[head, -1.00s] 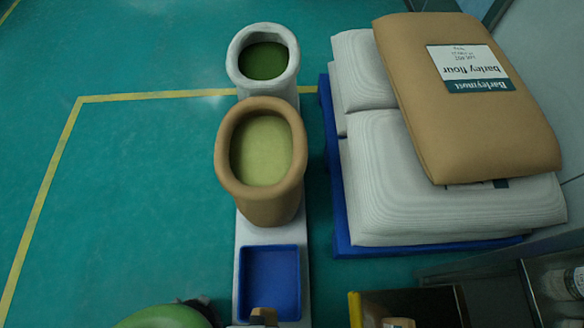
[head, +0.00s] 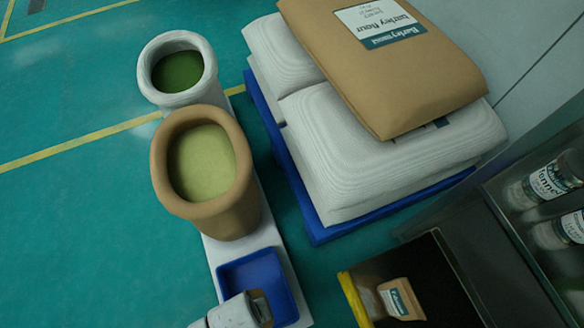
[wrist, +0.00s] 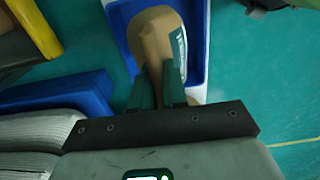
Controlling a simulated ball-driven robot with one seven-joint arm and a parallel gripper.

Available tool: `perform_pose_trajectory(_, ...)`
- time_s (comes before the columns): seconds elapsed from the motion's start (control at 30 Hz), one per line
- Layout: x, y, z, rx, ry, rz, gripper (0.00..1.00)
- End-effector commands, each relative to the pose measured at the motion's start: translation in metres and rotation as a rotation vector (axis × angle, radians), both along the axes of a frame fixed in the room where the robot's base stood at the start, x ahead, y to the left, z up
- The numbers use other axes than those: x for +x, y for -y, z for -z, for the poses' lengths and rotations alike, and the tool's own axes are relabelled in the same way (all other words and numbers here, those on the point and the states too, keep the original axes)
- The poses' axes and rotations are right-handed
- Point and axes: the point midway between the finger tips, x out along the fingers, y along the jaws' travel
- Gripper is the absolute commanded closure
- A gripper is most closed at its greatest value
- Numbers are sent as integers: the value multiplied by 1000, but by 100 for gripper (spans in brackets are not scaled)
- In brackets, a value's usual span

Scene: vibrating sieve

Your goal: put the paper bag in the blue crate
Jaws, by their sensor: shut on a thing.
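The paper bag (wrist: 152,25) is brown with a pale side, and my gripper (wrist: 160,78) is shut on it in the wrist view. In that view the bag overlaps the blue crate (wrist: 118,14); I cannot tell whether it touches the crate's floor. In the head view the blue crate (head: 245,275) is a shallow tray on a white base at the bottom centre. My gripper (head: 262,307) reaches over its lower part there. The held bag is mostly hidden in the head view.
Tan (head: 205,165) and white (head: 178,70) round containers stand behind the crate. White sacks and a large barley flour bag (head: 385,65) lie on a blue pallet to the right. A dark, yellow-edged box (head: 352,300) holds another small brown bag (head: 400,298). Jars (head: 550,180) stand far right.

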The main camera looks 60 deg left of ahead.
Motion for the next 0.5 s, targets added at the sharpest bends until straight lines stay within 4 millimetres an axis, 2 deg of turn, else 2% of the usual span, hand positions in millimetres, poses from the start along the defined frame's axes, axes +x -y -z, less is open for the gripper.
perform_pose_trajectory(0.03, 1, -11, 11, 2, 1, -3, 100)
perform_pose_trajectory(0.1, 2, -19, 23, 2, 1, -2, 100)
perform_pose_trajectory(0.23, 4, -34, 41, 1, 1, -2, 100)
perform_pose_trajectory(0.5, 6, -46, 54, 1, 0, -1, 100)
